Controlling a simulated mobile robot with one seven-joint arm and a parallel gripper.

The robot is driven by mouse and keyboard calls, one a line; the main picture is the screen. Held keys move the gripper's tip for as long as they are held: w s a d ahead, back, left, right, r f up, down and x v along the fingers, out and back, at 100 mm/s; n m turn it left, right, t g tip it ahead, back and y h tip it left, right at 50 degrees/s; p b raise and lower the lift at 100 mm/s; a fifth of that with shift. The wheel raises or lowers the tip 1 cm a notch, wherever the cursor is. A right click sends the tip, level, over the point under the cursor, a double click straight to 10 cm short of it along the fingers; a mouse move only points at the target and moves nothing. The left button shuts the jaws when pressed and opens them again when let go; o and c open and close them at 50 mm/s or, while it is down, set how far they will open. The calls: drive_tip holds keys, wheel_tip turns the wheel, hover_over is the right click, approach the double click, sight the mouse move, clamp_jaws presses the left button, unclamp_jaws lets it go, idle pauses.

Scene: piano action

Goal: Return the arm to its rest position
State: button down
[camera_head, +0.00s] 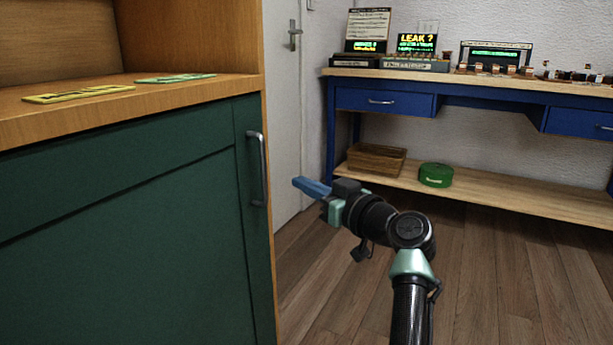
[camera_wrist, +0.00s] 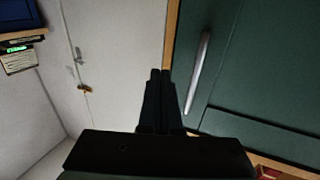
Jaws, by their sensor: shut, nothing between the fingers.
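My arm reaches up from the bottom of the head view, bent at its joints, toward the green cabinet. My gripper (camera_head: 297,181) has blue fingers that point left, near the cabinet's front edge and its handle. In the wrist view my gripper (camera_wrist: 160,72) shows two dark fingers side by side with no gap to speak of and nothing between them. The fingers appear apart from the cabinet handle (camera_wrist: 197,72), which is to their right there. The handle also shows in the head view (camera_head: 257,168), left of the fingers.
The green cabinet (camera_head: 120,240) fills the left, with a yellow card (camera_head: 78,94) and a green card (camera_head: 175,78) on its wooden top. A white door (camera_head: 284,120) stands behind. A blue workbench (camera_head: 470,101) holds signs; its lower shelf bears a basket (camera_head: 376,159) and green tin (camera_head: 435,175). Wooden floor (camera_head: 500,270) is clear.

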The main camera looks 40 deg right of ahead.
drive_tip(key=s+d+p, duration=0.2)
drive_tip(key=s+d, duration=0.1)
drive_tip(key=s, duration=0.3)
drive_tip(key=w+a+r+t+h+p, duration=0.25)
drive_tip(key=a+r+p, duration=0.65)
drive_tip(key=a+r, duration=1.4)
drive_tip(key=s+a+r+t+y+p, duration=0.1)
drive_tip(key=s+a+r+t+p, duration=0.25)
drive_tip(key=s+a+r, duration=0.7)
drive_tip(key=s+a+r+t+p, duration=0.35)
drive_tip(key=s+a+r, duration=0.35)
drive_tip(key=r, duration=0.6)
wheel_tip(320, 180, up, 36)
drive_tip(key=d+p, duration=0.1)
drive_tip(key=p, duration=3.5)
drive_tip(key=shift+d+m+p, duration=0.3)
drive_tip(key=shift+d+p, duration=0.05)
drive_tip(key=shift+d, duration=0.05)
drive_tip(key=shift+s, duration=0.1)
